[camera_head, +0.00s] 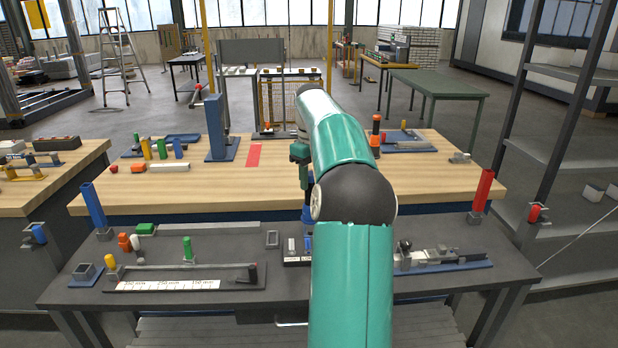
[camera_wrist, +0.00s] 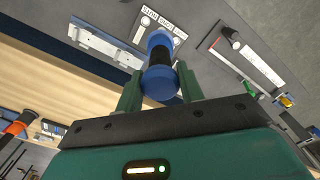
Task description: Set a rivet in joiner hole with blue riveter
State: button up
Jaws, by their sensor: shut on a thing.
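My gripper (camera_wrist: 160,88) is shut on the blue riveter (camera_wrist: 159,42), a blue cylinder with a black band, in the wrist view. In the head view my arm hides most of the gripper, and a blue part of the riveter (camera_head: 307,213) shows beside it above the dark bench's back edge. A grey fixture on a blue base (camera_head: 445,264) lies right of my arm. No rivet is clearly identifiable.
A ruler fixture (camera_head: 170,285) lies on the dark bench's left. A small labelled plate (camera_head: 297,262) stands near my arm. Blue (camera_head: 93,205) and red (camera_head: 482,190) posts rise at the bench ends.

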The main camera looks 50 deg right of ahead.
jog(key=shift+w+a+f, duration=0.1)
jog(key=shift+w+a, duration=0.25)
jog(key=shift+w, duration=0.15)
jog(key=shift+s+d+f, duration=0.1)
jog(key=shift+s+f, duration=0.05)
jog(key=shift+s, duration=0.05)
jog(key=shift+d+f, duration=0.15)
jog(key=shift+f, duration=2.9)
jog(key=shift+s+f, duration=0.1)
jog(key=shift+f, duration=0.9)
jog(key=shift+r, duration=0.1)
jog(key=shift+r, duration=3.75)
